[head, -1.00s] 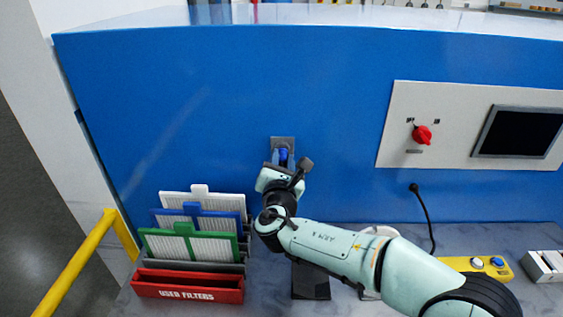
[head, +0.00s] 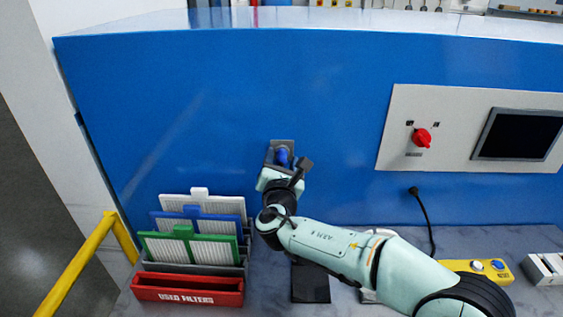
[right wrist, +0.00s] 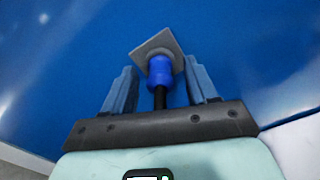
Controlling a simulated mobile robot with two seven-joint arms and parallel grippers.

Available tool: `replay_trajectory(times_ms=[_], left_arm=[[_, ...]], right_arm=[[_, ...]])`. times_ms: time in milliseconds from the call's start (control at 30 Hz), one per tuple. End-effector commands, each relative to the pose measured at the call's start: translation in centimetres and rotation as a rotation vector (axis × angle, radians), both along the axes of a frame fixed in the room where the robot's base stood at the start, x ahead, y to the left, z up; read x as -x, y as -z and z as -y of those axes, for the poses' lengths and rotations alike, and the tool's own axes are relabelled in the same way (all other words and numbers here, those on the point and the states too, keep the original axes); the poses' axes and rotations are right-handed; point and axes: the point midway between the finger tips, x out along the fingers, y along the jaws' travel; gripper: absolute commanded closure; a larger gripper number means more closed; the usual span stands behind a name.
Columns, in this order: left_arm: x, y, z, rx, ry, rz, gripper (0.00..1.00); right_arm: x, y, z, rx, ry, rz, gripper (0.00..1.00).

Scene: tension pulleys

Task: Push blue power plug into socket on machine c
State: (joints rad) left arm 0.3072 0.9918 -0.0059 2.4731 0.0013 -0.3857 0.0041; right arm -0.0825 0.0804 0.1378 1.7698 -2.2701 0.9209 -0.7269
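The blue power plug (head: 283,155) is at the grey socket plate (head: 283,143) on the blue front of the machine. In the right wrist view the blue plug (right wrist: 160,71) is up against the square grey plate (right wrist: 154,43), with a black cable end behind it. How deep it sits in the socket cannot be told. My right gripper (right wrist: 162,83) has one finger on each side of the plug with visible gaps, so it is open around it. In the head view, the right gripper (head: 281,165) partly covers the plug. My left gripper is not in view.
A filter rack (head: 200,240) with a red "used filters" box (head: 187,289) stands below left. A panel with a red knob (head: 421,138) and dark screen (head: 518,134) is at the right. A black cable (head: 425,215) hangs below it. A yellow rail (head: 75,270) is at lower left.

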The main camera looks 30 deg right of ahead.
Motion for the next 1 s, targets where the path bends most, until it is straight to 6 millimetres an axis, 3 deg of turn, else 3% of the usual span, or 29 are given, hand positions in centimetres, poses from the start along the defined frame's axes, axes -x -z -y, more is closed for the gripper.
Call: replay_trajectory(times_ms=[233, 367, 800, 1000], left_arm=[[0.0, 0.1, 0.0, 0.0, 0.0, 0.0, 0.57], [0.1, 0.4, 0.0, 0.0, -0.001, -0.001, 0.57], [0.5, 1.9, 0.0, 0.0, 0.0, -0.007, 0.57], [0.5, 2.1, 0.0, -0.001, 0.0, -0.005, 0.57]], right_arm=[[0.2, 0.0, -0.1, 0.0, -0.001, 0.0, 0.42], [1.2, 0.0, -0.9, -0.001, -0.004, 0.0, 0.42], [9.1, 0.1, -5.6, 0.0, -0.003, 0.002, 0.42], [11.0, 0.0, -6.8, 0.001, -0.002, -0.001, 0.42]])
